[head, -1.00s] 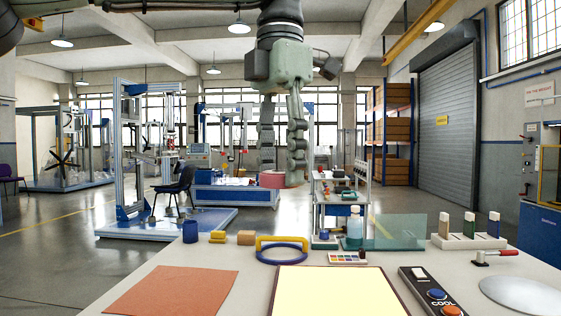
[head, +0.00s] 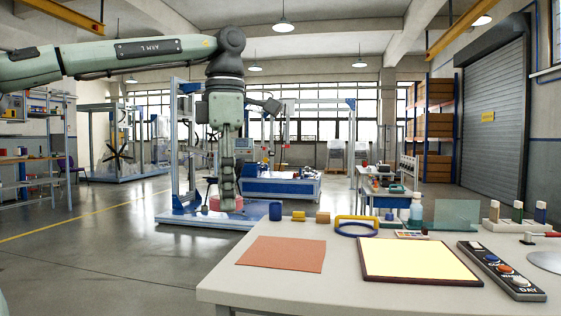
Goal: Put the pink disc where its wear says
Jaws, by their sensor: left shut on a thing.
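The pink disc (head: 232,204) is held low between the fingertips of my left gripper (head: 229,192), which points straight down. The fingers partly cover the disc, so its surface and any wear on it are too small to read. In the head view the disc appears left of the table (head: 225,288), against the floor and the blue platform of a test rig. My right gripper is not in view.
On the table lie an orange mat (head: 270,254), a bright yellow framed panel (head: 420,258) and a button box (head: 502,270). Along the back stand a blue cup (head: 275,211), a yellow-handled blue ring (head: 356,229), a bottle (head: 416,210) and a clear greenish plate (head: 457,214).

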